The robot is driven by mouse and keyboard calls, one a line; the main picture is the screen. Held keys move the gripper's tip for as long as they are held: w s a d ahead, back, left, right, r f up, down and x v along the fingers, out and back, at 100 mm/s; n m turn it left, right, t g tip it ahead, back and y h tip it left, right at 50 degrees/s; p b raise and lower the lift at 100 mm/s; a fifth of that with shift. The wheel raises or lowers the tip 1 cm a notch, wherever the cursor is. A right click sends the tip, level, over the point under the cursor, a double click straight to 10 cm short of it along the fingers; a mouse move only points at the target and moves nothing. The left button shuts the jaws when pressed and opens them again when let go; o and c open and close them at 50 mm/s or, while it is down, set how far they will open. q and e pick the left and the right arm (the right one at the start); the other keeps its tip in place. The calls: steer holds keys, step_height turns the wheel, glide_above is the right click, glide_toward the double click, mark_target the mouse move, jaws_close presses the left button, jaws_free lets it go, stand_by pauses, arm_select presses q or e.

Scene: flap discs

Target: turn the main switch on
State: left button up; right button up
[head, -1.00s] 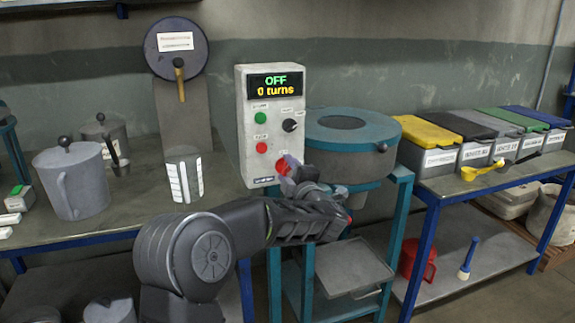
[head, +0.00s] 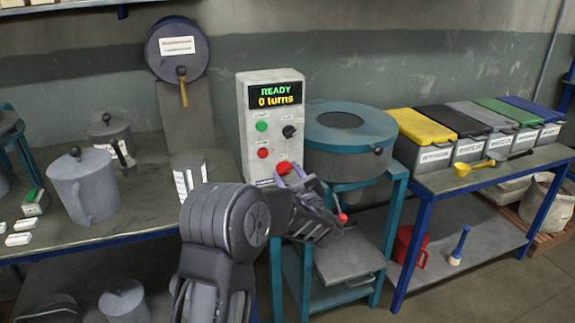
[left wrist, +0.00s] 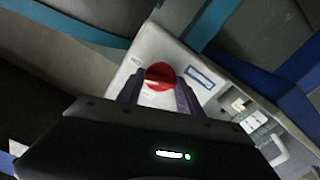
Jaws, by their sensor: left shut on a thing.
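The grey control box (head: 247,120) stands upright on the bench in the head view. Its display (head: 275,95) reads "READY" and "0 turns". The main switch (head: 283,167) is a red knob low on the box's front; it also shows in the left wrist view (left wrist: 159,74). My left gripper (head: 293,177) is shut on this red knob, with one finger on each side of it in the left wrist view (left wrist: 158,92). The fingers and hand partly cover the knob. My right gripper is not in view.
A green button (head: 261,126), a black knob (head: 290,131) and a smaller red button (head: 263,153) sit above the switch. A teal round machine (head: 350,135) stands close on the right. A grey lidded pot (head: 85,190) stands on the left bench.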

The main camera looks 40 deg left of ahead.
arm_select(q)
steer(key=m+p, duration=0.2)
steer(key=shift+r+m, duration=0.1)
steer(key=shift+m, duration=0.2)
steer(key=shift+m+p, duration=0.65)
steer(key=shift+m, duration=0.25)
steer(key=shift+f, duration=0.2)
steer(key=o, duration=1.4)
steer(key=shift+c, duration=0.2)
steer(key=shift+d+r, duration=0.1)
steer(key=v, duration=0.7)
steer(key=shift+s+d, duration=0.25)
